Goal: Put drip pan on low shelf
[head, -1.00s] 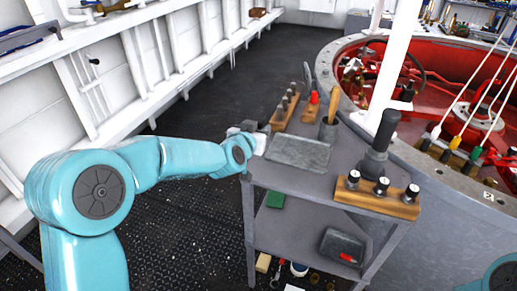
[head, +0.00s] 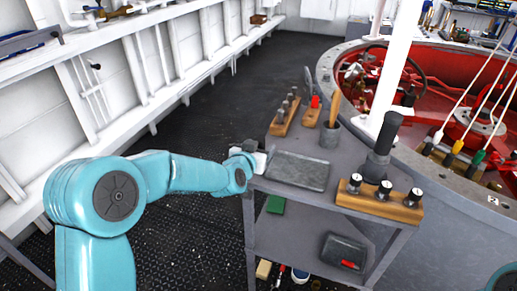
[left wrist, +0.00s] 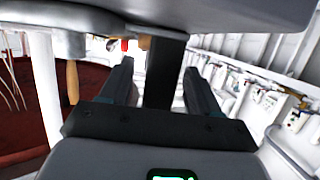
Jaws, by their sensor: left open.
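The drip pan (head: 298,170) is a flat, shallow grey tray lying on the top of a grey metal cart. The low shelf (head: 262,233) is the cart's lower deck, below the top. My left gripper (head: 262,160) is open at the pan's left end, beside its edge; I cannot tell whether it touches. In the left wrist view its two dark fingers (left wrist: 158,88) stand apart, with a dark upright strip between them that I cannot identify. My right gripper is not in view; only a bit of my teal right arm shows at the bottom right.
The cart top also holds a wooden socket block (head: 378,203), a dark upright tool (head: 383,145), a cup with a wooden handle (head: 330,133) and wooden racks (head: 284,118). The low shelf bears a green block (head: 275,204) and a grey item (head: 344,250). A red-lined pit (head: 470,110) lies behind.

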